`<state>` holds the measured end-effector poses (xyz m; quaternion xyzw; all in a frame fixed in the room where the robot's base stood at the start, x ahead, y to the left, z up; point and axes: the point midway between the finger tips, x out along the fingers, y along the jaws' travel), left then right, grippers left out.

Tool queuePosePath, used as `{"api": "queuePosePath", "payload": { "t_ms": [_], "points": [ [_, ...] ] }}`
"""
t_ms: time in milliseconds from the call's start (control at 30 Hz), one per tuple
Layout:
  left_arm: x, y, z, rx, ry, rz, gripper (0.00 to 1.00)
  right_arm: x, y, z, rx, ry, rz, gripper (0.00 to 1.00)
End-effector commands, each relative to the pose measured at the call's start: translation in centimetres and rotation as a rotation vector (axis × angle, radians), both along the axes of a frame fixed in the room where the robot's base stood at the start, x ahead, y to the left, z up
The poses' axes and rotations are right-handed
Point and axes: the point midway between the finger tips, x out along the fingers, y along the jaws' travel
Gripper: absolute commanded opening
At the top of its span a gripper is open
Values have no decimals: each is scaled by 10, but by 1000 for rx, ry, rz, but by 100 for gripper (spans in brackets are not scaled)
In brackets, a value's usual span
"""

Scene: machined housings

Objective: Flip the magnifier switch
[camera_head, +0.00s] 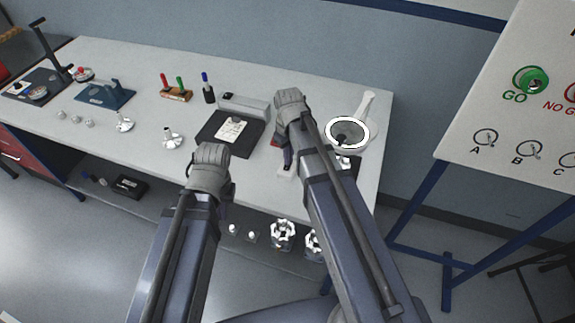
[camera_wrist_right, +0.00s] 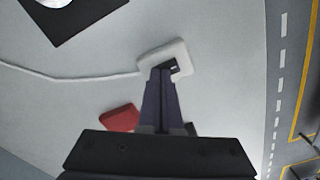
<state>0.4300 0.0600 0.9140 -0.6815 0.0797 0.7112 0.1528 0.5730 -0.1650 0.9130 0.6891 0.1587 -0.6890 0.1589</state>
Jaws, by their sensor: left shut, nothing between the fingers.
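The magnifier (camera_head: 365,125) stands at the right end of the bench, with a round white-rimmed lens and a white arm. A small white switch box (camera_head: 288,171) with a dark centre lies left of it; it also shows in the right wrist view (camera_wrist_right: 181,49), with a thin cable running left. My right gripper (camera_head: 287,160) points down at this box. In the right wrist view its fingers (camera_wrist_right: 167,72) are together, tips at the dark centre; contact cannot be told. My left gripper (camera_head: 225,192) is shut and empty by the bench's front edge, its fingers mostly hidden.
A red piece (camera_wrist_right: 120,118) lies close beside the right fingers. A black mat (camera_wrist_right: 86,17) lies near the box. A sign board (camera_head: 510,110) stands right of the bench.

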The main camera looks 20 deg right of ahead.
Motion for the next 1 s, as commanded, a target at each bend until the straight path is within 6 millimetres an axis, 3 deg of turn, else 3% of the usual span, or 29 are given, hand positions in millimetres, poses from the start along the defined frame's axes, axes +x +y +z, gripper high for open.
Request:
{"api": "queuePosePath", "payload": {
  "t_ms": [267, 1000],
  "points": [
    [0, 0, 5, 0, 0, 0, 0, 0, 0, 5, 1, 0, 0, 0],
    [0, 0, 61, 0, 0, 0, 0, 0, 0, 61, 0, 0, 0, 0]
  ]
}}
